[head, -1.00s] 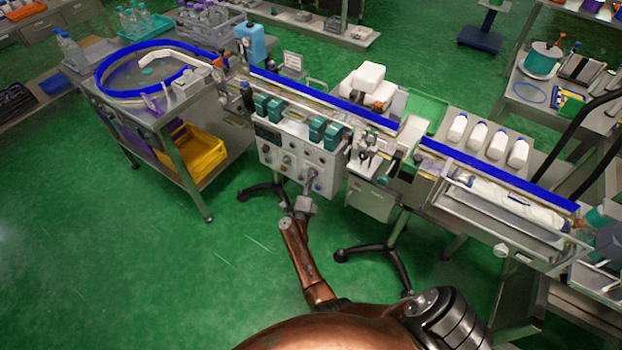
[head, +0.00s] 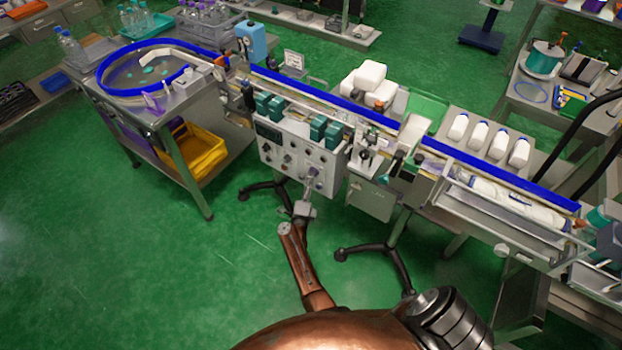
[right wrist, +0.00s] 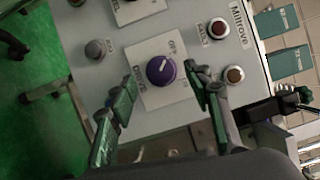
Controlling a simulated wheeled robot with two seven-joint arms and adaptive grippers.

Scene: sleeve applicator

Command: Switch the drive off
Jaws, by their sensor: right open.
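The purple drive knob (right wrist: 161,71) sits on a white plate on the control panel (right wrist: 200,25), with DRIVE and OFF lettering beside it. A light pointer mark shows on its face, towards the OFF lettering side. My right gripper (right wrist: 160,78) is open, with one green-padded finger on either side of the knob in the right wrist view. I see no contact with the knob. In the head view the right gripper (head: 308,199) is just below the panel (head: 285,157) front, low on its right half. My left gripper is not in view.
Red and dark red buttons (right wrist: 218,28) and a grey knob (right wrist: 96,49) are near the drive knob. A conveyor (head: 320,95) runs above the panel. Stand legs (head: 365,255) are below; the green floor (head: 110,270) at left is clear.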

